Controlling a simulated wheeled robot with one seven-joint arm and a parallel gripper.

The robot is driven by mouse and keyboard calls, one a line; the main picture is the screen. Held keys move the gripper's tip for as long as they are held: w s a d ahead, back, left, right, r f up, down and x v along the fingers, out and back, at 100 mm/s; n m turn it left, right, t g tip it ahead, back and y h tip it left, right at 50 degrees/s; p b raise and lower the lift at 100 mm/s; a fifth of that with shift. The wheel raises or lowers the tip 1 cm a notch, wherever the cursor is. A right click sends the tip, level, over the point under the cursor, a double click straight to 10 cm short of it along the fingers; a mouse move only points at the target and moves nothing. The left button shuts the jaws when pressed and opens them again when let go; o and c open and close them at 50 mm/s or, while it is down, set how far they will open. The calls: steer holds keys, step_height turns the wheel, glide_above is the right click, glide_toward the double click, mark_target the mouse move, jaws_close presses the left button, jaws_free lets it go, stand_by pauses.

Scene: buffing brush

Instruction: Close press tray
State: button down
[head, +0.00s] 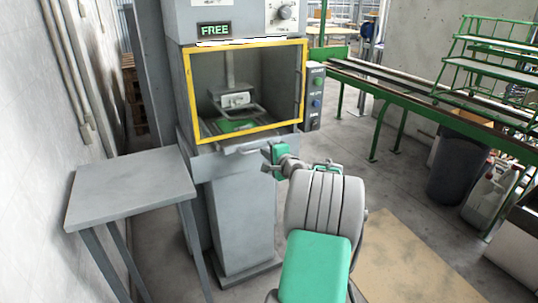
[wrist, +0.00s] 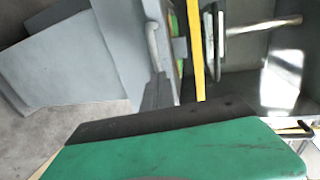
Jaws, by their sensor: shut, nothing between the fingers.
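The press (head: 230,200) is a grey cabinet with a yellow-framed front window (head: 303,85). Its tray (head: 238,146) is a grey shelf edge with a bar handle, just below the yellow frame. A green patch (head: 236,126) shows behind the window. How far the tray sticks out is hard to tell. My gripper (head: 270,157) is shut and empty, just right of and slightly below the tray handle; contact cannot be told. In the wrist view, a grey bar handle (wrist: 153,45) stands beyond the green and black gripper body, near the yellow frame (wrist: 197,60).
A grey side table (head: 130,185) stands left of the press near the wall. A button box (head: 316,95) is on the press's right side. A display reads FREE (head: 214,29). A green-framed conveyor (head: 410,100) runs at the right. A dark bin (head: 458,165) stands below it.

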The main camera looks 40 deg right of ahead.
mark_target(257, 142)
steer(key=w, duration=0.2)
steer(key=w+d, duration=0.1)
steer(key=w, duration=0.1)
steer(key=shift+w+d+r, duration=0.1)
steer(key=shift+w+d, duration=0.05)
steer(key=shift+w, duration=0.05)
steer(key=shift+r, duration=0.25)
